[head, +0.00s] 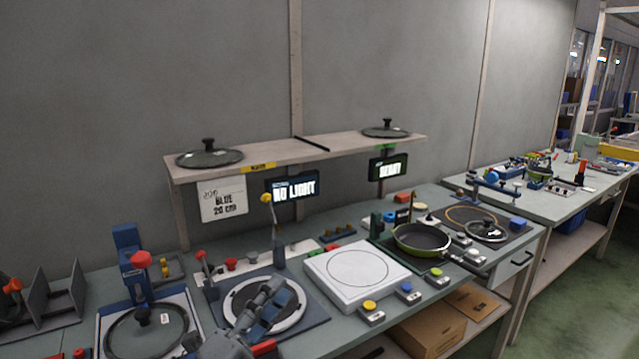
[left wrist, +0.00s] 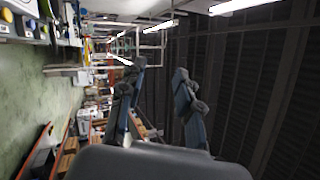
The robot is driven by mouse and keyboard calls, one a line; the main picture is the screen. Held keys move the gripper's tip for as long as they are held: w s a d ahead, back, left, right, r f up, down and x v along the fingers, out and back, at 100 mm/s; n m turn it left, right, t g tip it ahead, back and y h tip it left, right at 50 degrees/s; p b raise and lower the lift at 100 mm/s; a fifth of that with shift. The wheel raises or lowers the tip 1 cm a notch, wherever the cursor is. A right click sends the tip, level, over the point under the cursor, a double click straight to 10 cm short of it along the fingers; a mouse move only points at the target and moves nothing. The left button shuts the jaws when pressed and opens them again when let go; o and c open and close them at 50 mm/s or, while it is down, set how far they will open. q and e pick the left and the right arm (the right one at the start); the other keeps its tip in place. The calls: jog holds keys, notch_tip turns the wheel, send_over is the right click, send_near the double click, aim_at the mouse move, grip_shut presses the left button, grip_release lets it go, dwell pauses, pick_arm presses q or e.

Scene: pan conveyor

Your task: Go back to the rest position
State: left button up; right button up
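My left gripper (head: 276,297) comes in from the bottom of the head view, above the round plate of a dark station (head: 232,304). In the left wrist view my left gripper (left wrist: 158,76) has its two fingers apart with nothing between them. The wrist camera looks out along the room, with the ceiling on the right side of its picture. My right gripper is not in view.
A green pan (head: 421,239) sits on the bench, right of a white square plate (head: 356,272). Lids (head: 209,157) lie on the shelf (head: 290,153). Another lid (head: 146,333) is at the lower left. Button boxes (head: 371,312) line the front edge. Green floor (head: 585,270) is free at right.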

pick_arm(q)
jog(key=s+a+f+n+g+y, duration=0.2)
jog(key=s+a+f+n+y, duration=0.1)
jog(key=a+f+n+y, duration=0.55)
jog(key=s+a+f+n+g+y, duration=0.2)
jog(key=a+f+n+y, duration=0.35)
jog(key=f+n, duration=0.5)
jog(key=s+f+n+g, duration=0.3)
jog(key=s+f+g, duration=0.3)
jog(key=s, duration=0.5)
jog(key=s+f+n+g, duration=0.35)
jog(key=s+f, duration=0.35)
jog(key=s, duration=0.4)
notch_tip(320, 180, down, 25)
jog(key=g, duration=0.2)
jog(key=s+a+f+m+g, duration=0.1)
jog(key=s+a+f, duration=0.1)
jog(key=s+f, duration=1.5)
jog(key=shift+s+f, duration=0.2)
jog(key=shift+s, duration=0.45)
